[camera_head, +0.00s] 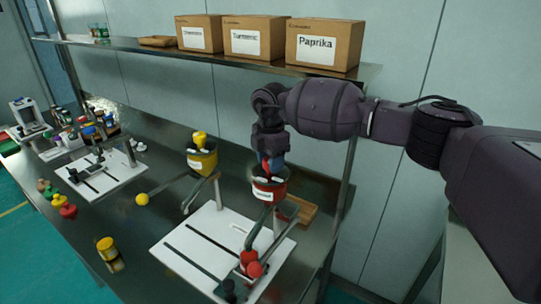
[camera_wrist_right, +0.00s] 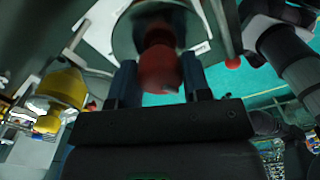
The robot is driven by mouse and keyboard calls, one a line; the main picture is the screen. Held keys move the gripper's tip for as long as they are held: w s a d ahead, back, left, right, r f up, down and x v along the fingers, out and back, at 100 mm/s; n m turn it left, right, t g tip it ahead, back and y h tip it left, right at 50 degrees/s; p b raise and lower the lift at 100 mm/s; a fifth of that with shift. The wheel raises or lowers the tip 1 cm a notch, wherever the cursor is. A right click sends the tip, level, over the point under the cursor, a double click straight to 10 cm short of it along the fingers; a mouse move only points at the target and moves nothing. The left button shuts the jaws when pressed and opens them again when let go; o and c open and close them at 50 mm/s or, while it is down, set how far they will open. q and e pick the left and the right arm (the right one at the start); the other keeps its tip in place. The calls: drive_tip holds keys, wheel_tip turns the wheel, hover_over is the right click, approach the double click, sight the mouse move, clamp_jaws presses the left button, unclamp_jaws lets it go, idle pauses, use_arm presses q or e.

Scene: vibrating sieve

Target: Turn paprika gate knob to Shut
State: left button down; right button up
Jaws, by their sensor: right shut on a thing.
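My right gripper (camera_head: 271,165) reaches down over the red hopper (camera_head: 268,190), which has a white label too small to read. In the right wrist view my right gripper (camera_wrist_right: 158,85) has its fingers on both sides of a red knob (camera_wrist_right: 158,68) and is shut on it. The knob sits at the hopper's top, and the gripper mostly hides it in the head view. I cannot read any Open or Shut mark. My left gripper is not in view.
A yellow hopper (camera_head: 203,162) with a yellow knob stands to the left. A shelf (camera_head: 200,55) carries boxes, one marked Paprika (camera_head: 322,45).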

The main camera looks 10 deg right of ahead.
drive_tip(key=shift+r+m+p, duration=0.1)
drive_tip(key=shift+m+p, duration=0.3)
drive_tip(key=shift+m, duration=1.8)
drive_tip(key=o, duration=0.9)
wheel_tip(320, 180, up, 11)
drive_tip(key=shift+f+b, duration=0.1)
drive_tip(key=shift+b, duration=0.6)
